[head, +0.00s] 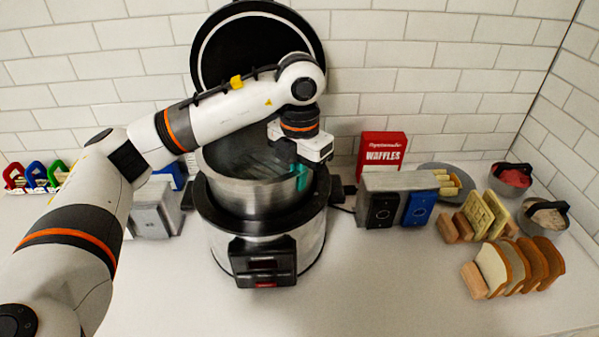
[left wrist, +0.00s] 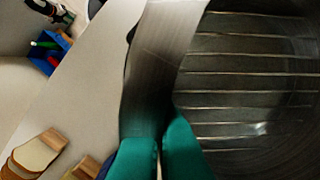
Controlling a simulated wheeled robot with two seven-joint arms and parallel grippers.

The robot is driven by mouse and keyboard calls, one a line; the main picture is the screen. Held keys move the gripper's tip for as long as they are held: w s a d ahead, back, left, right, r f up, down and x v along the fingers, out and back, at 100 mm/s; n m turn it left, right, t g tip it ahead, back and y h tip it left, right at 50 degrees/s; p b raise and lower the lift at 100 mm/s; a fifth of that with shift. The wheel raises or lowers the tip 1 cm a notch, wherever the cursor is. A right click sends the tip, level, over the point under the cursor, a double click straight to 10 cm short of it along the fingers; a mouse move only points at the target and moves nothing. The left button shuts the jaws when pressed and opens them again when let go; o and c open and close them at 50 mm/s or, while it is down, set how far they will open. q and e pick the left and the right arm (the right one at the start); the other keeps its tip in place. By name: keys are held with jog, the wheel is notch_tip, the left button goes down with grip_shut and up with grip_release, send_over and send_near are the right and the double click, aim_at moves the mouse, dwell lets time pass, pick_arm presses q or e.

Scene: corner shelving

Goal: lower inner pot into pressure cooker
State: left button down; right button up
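The steel inner pot (head: 252,196) is inside the mouth of the pressure cooker (head: 310,240), with its upper wall standing above the cooker's dark rim. Its inside, with level lines, fills the right of the left wrist view (left wrist: 250,80). The black lid (head: 255,45) stands open behind. My left gripper (head: 302,176) reaches down at the pot's right side. Its teal fingers (left wrist: 162,150) are on either side of the pot wall and look closed on it. The pot's bottom is hidden inside the cooker. My right gripper is not in view.
A toaster (head: 385,183) and a red waffles box (head: 381,153) stand right of the cooker. Bread slices in a wooden rack (head: 494,270), a plate and two bowls are further right. A grey metal appliance (head: 154,210) stands left. The front counter is clear.

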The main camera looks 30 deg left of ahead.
aim_at(299, 198)
pick_arm(q)
jog(key=shift+f+b, duration=2.2)
jog(key=shift+f, duration=0.45)
jog(key=c, duration=1.6)
grip_release()
jog(key=shift+a+f, duration=0.1)
jog(key=shift+s+f, duration=0.1)
jog(key=shift+f, duration=0.05)
